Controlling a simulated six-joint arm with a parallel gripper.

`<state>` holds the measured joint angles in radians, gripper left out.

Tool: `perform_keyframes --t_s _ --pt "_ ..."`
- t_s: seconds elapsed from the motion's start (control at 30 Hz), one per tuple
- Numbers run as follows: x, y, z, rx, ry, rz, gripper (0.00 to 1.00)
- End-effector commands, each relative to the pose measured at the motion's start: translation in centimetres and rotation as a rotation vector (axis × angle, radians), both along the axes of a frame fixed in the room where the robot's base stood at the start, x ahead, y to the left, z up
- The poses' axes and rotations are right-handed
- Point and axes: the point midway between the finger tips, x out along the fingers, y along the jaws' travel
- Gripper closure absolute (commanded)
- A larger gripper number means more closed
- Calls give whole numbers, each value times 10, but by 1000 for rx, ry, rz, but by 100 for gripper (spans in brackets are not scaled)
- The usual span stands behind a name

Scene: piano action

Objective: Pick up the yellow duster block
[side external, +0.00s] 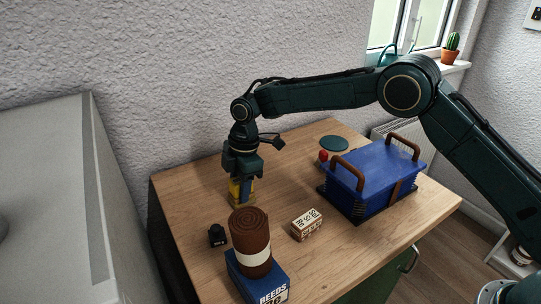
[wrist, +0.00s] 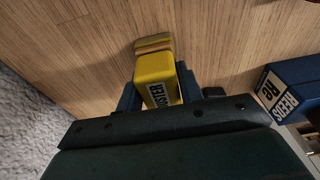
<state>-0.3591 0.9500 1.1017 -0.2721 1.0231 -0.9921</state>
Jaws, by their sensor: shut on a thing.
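The yellow duster block (wrist: 157,68) has a dark-lettered pale label and a striped tan end. In the wrist view it stands out between my two fingers. My gripper (wrist: 158,86) is shut on it, one finger at each side. In the side view my gripper (side external: 242,186) points down near the table's left back part, with the yellow block (side external: 235,190) partly hidden by the fingers. The block's lower end is at or very near the wooden top; I cannot tell whether it touches.
A small black item (side external: 217,235), a cream lettered box (side external: 307,228) and a large blue case (side external: 372,180) are on the table (side external: 285,165). Clear wood lies between gripper and case.

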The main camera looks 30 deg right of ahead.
Motion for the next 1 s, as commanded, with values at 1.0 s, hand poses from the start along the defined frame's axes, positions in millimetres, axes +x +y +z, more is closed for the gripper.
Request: perform_keyframes --t_s 1.0 --pt "1 0 100 1 -1 0 88"
